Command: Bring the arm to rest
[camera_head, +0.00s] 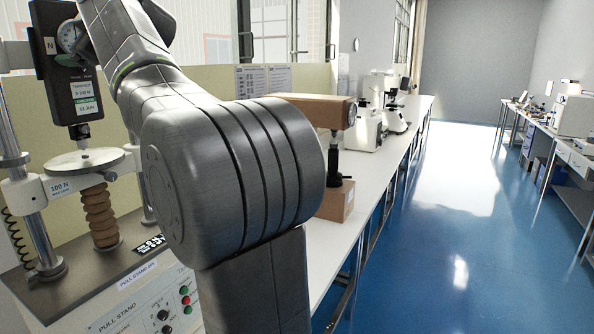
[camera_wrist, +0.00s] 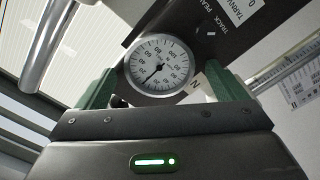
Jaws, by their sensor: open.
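My gripper (camera_wrist: 161,72) shows in the wrist view with its two green fingers spread apart. The fingers are open, and a round white dial gauge (camera_wrist: 158,64) appears in the gap between them. I cannot tell how far beyond the fingertips the dial is, and I see no grip on it. In the head view my arm rises across the middle and bends up to the top left. The dial gauge (camera_head: 69,36) shows at the upper left beside the arm, on a dark tester head (camera_head: 75,97).
The pull stand (camera_head: 125,293) stands left of my arm, with metal columns and a round plate (camera_head: 84,161). A brown-topped tester (camera_head: 318,110) and white microscopes (camera_head: 395,108) stand along the white bench (camera_head: 372,165). The blue floor (camera_head: 450,240) is clear to the right.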

